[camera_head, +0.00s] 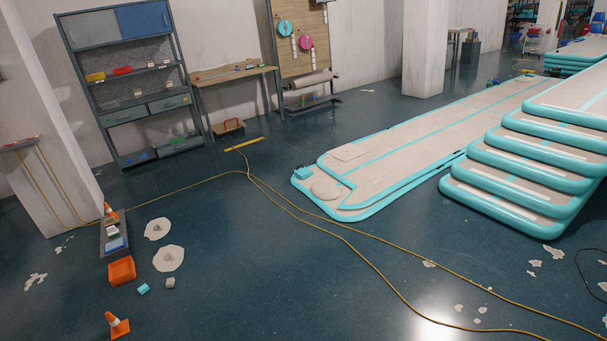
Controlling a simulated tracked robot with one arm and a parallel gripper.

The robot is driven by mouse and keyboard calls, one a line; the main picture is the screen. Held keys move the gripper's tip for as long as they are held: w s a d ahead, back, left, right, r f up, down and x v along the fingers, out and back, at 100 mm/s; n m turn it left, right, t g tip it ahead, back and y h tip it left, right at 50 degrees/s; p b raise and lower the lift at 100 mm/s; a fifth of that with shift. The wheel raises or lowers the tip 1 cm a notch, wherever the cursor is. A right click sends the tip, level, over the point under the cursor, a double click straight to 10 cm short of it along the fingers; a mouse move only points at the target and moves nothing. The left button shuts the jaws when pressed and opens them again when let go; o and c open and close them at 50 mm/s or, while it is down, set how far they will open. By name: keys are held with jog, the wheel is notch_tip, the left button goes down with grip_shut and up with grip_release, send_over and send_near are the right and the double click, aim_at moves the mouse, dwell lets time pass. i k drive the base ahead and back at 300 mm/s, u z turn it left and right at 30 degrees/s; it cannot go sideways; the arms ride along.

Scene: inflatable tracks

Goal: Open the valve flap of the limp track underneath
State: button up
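Two long beige tracks with teal edges lie one on the other on the floor right of centre. Most of the lower track is hidden. My gripper is not in view.
A stack of several tracks (520,180) stands at the right. Yellow hoses (330,225) cross the floor in front. An orange bin (121,271), cones (117,325) and a grey tray (113,240) sit at the left. Shelves (130,90) line the back wall. The middle floor is mostly clear.

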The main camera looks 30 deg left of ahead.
aim_at(305, 172)
jog(key=u, duration=0.2)
jog(key=i, duration=0.55)
jog(key=u, duration=0.55)
jog(key=i, duration=1.55)
jog(key=u, duration=0.9)
jog(key=i, duration=1.35)
jog(key=u, duration=0.2)
jog(key=i, duration=2.55)
jog(key=z, duration=0.3)
jog(key=i, duration=1.3)
jog(key=z, duration=0.75)
jog(key=i, duration=1.8)
jog(key=z, duration=0.5)
